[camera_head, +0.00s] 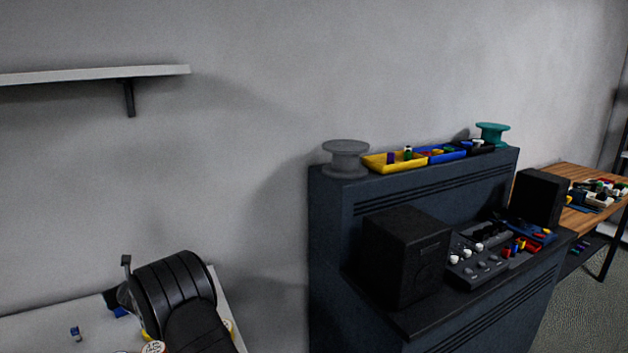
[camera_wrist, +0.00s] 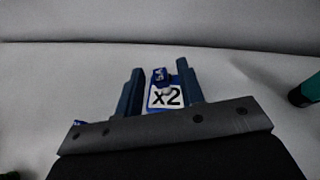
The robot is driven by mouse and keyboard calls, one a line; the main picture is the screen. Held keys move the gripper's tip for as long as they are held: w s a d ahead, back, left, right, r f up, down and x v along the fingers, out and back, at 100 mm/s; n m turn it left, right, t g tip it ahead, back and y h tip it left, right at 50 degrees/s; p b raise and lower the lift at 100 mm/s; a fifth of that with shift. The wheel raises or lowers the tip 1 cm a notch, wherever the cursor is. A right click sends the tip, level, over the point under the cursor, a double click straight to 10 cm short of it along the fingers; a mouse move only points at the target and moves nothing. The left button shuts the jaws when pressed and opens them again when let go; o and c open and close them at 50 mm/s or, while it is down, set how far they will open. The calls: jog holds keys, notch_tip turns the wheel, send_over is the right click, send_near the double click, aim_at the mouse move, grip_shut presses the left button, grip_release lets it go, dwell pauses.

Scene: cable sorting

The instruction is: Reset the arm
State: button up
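My gripper (camera_wrist: 159,66) shows in the wrist view with its two dark blue fingers apart. Between and beyond them lies a blue piece with a white label reading "x2" (camera_wrist: 166,97). A small blue connector (camera_wrist: 160,75) stands on or just behind that labelled piece. I see clear space beside the connector, so the fingers do not appear closed on it. In the head view my black arm hangs over a white table (camera_head: 40,335) at the lower left and hides most of the gripper. A blue piece (camera_head: 120,312) shows beside the arm.
A small blue connector (camera_head: 75,333) lies on the white table. A shelf (camera_head: 95,74) is on the wall above. A dark cabinet (camera_head: 330,240) to the right bears spools, trays and speakers. A green object (camera_wrist: 306,92) is at the wrist view's right edge.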

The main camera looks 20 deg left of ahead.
jog(key=shift+w+a+f, duration=0.25)
jog(key=shift+a+f, duration=0.2)
jog(key=shift+a, duration=0.05)
notch_tip(320, 180, up, 2)
jog(key=shift+d+r, duration=0.1)
jog(key=shift+r, duration=1)
jog(key=w+d+r, duration=0.6)
jog(key=d+r, duration=0.2)
jog(key=d, duration=0.3)
jog(key=w+d+f+m+t+h, duration=0.1)
jog(key=w+d, duration=0.4)
jog(key=d, duration=0.7)
jog(key=w+d+f+m+t+h, duration=0.1)
jog(key=w+d, duration=0.5)
jog(key=d, duration=0.7)
jog(key=w+d+f+m+t, duration=0.2)
jog(key=w+d+f, duration=0.2)
jog(key=d, duration=0.8)
jog(key=shift+w+d+h, duration=0.2)
jog(key=shift+w+h, duration=0.2)
jog(key=shift+w, duration=0.5)
